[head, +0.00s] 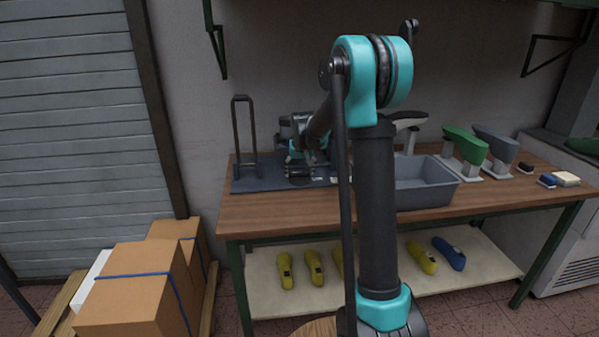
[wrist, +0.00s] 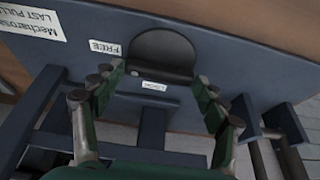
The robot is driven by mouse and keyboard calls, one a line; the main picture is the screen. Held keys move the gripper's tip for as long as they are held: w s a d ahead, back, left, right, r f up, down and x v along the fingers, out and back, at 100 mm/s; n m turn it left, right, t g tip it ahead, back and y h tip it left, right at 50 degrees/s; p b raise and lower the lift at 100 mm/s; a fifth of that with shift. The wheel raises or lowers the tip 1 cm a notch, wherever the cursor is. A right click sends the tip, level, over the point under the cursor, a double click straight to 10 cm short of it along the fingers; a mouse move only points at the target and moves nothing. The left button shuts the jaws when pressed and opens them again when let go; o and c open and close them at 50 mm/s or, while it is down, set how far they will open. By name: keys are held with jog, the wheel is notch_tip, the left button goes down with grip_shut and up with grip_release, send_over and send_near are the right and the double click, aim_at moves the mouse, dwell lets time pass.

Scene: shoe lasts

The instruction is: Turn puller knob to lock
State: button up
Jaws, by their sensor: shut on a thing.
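The last puller has a blue-grey base plate (head: 258,184) on the left of the bench and a tall dark frame (head: 236,125). In the wrist view its knob (wrist: 162,52) is a dark disc with a raised bar across its lower edge. A FREE label (wrist: 105,47) is left of the knob and a LOCK label (wrist: 154,86) is just below it. In the head view my gripper (head: 300,172) is low over the plate and hides the knob.
A grey bin (head: 425,190) stands on the bench (head: 330,212), right of the puller and partly behind my arm. Green and grey lasts (head: 466,146) on stands are farther right. Yellow lasts (head: 315,268) lie on the shelf below. Cardboard boxes (head: 135,290) are at the left.

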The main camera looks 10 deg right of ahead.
jog(key=shift+c, duration=1.3)
jog(key=n, duration=0.1)
jog(key=n+y, duration=0.1)
jog(key=n, duration=0.2)
jog(key=shift+d+y, duration=0.25)
jog(key=shift+y, duration=0.05)
jog(key=n, duration=0.2)
jog(key=n+g+y, duration=0.1)
jog(key=n, duration=0.1)
jog(key=shift+w+d+n+y, duration=0.1)
jog(key=shift+w+n+y, duration=0.05)
jog(key=shift+n+y, duration=0.15)
jog(key=n+g+y, duration=0.1)
jog(key=n, duration=0.3)
jog(key=shift+w+d, duration=0.1)
jog(key=shift+w, duration=0.05)
jog(key=shift+w+n+g, duration=0.1)
jog(key=shift+n+g, duration=0.5)
jog(key=shift+n, duration=0.75)
jog(key=shift+w+n+g, duration=0.1)
jog(key=shift+n+g, duration=0.5)
jog(key=shift+n, duration=0.75)
